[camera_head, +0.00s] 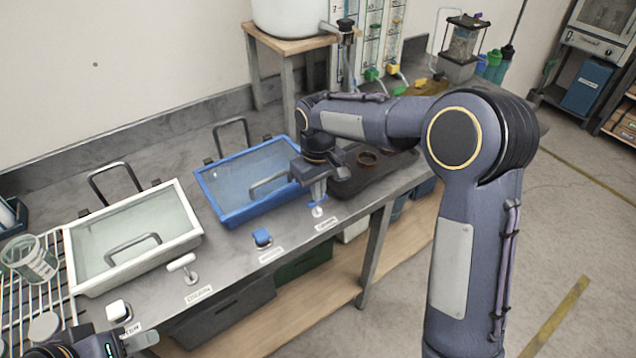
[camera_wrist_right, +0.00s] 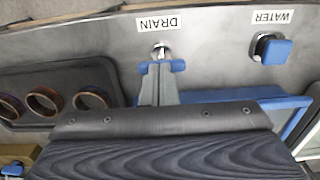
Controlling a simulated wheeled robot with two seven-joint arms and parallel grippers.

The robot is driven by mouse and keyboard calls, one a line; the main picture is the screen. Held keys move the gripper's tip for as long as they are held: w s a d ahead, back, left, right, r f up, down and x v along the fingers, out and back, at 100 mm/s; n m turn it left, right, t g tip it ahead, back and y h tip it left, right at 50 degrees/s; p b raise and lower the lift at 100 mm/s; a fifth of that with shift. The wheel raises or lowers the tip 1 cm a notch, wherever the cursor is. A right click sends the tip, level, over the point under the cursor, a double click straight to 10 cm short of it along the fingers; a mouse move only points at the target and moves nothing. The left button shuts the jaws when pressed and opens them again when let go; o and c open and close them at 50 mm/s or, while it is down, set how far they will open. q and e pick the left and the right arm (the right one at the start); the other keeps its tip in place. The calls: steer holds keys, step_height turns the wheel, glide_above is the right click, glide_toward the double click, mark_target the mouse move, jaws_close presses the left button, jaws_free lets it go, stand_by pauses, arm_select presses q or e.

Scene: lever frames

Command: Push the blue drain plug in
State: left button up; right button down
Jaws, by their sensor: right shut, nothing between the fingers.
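The blue drain plug (camera_head: 318,204) is a blue crossbar on a short metal stem at the bench's front edge, by the right corner of the blue basin (camera_head: 238,219). In the right wrist view the plug (camera_wrist_right: 176,66) shows beyond my fingertips, below the DRAIN label (camera_wrist_right: 160,23). Some bare stem is visible. My right gripper (camera_head: 319,194) is shut and empty, its fingertips right at the crossbar; it also shows in the right wrist view (camera_wrist_right: 158,72). The fingers hide the bar's middle, and I cannot tell whether they touch it. My left gripper (camera_head: 136,343) is partly visible at the bottom left; its jaws are unclear.
The blue water knob (camera_head: 262,237) stands left of the plug; the white basin (camera_head: 78,276) has its own white drain plug (camera_head: 181,262) and white knob (camera_head: 118,310). A dark tray with round holes (camera_head: 345,186) lies right of the blue basin. Free floor lies at the right.

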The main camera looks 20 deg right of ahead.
step_height(320, 180, up, 4)
steer(key=p, duration=0.2)
steer(key=shift+f+p, duration=0.15)
steer(key=shift+p, duration=0.2)
step_height(320, 180, up, 10)
steer(key=shift+b, duration=0.3)
steer(key=s+d+r+m+t+y, duration=0.1)
steer(key=s+d, duration=0.3)
steer(key=s, duration=0.3)
steer(key=s+d+r+m+t+y, duration=0.1)
steer(key=s+d+y, duration=0.15)
steer(key=s, duration=0.35)
steer(key=s+f+m+t, duration=0.1)
steer(key=s+f+m, duration=0.1)
steer(key=s, duration=0.5)
steer(key=s+f+m+t, duration=0.1)
steer(key=s+f, duration=0.3)
steer(key=s, duration=0.4)
steer(key=shift+a+f+m+t, duration=0.4)
steer(key=shift+t, duration=0.4)
steer(key=shift+s, duration=0.1)
